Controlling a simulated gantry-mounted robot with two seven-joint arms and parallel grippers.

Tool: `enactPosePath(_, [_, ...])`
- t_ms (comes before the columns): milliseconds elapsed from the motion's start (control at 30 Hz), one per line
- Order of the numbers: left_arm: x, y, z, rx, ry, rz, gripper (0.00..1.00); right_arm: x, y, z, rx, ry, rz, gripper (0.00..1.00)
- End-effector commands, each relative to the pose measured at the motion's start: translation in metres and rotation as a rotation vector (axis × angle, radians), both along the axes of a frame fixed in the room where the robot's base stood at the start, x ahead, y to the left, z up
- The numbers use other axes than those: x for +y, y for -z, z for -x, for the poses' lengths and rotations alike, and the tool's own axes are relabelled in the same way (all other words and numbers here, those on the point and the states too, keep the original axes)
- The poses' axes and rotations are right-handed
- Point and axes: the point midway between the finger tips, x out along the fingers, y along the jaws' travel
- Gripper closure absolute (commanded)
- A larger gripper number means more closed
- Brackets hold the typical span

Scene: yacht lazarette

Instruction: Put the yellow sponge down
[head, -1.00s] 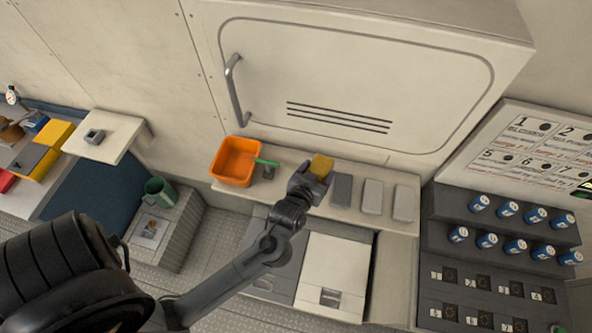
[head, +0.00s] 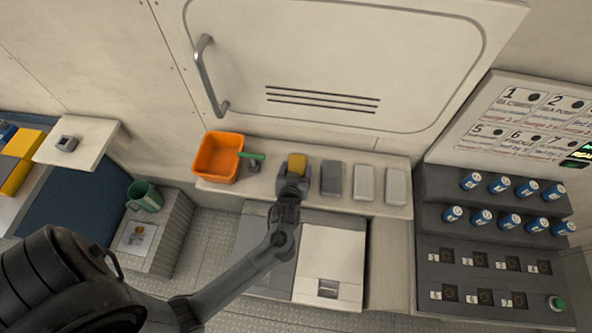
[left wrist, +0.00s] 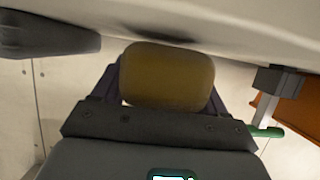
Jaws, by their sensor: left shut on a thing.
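The yellow sponge (head: 297,164) is between the fingers of my left gripper (head: 294,178), at the shelf (head: 270,190) under the cabinet door. The left gripper is shut on it. In the left wrist view the sponge (left wrist: 168,75) fills the space between the two fingers, close to the pale shelf surface (left wrist: 230,30); I cannot tell whether it touches the shelf. My right gripper is not in view.
Right of the sponge lie a dark grey block (head: 331,178) and two lighter blocks (head: 363,182) (head: 396,186). Left of it stand a green-handled tool (head: 252,157) and an orange bin (head: 217,158). Blue cans (head: 498,185) stand on a dark rack at right.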

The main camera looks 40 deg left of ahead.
Motion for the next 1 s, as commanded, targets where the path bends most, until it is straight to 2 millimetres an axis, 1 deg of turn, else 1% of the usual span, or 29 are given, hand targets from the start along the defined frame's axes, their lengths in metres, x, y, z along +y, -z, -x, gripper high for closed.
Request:
enactPosePath(467, [0.0000,0.0072,-0.0003,-0.001,0.001,0.000,0.56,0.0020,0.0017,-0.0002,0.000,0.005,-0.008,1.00])
enactPosePath(500, [-0.0001,0.0065,-0.0004,-0.002,0.001,-0.001,0.23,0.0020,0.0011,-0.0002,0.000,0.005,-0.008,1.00])
enactPosePath(633, [-0.0001,0.0064,-0.0003,-0.001,0.001,0.000,0.03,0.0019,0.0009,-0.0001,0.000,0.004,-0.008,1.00])
enactPosePath(900, [0.0000,0.0059,-0.0003,-0.001,0.001,0.000,0.02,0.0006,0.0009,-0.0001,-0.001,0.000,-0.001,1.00])
enactPosePath(1000, [0.0000,0.0024,-0.0004,-0.002,0.001,0.000,0.02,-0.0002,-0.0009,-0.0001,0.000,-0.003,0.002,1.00])
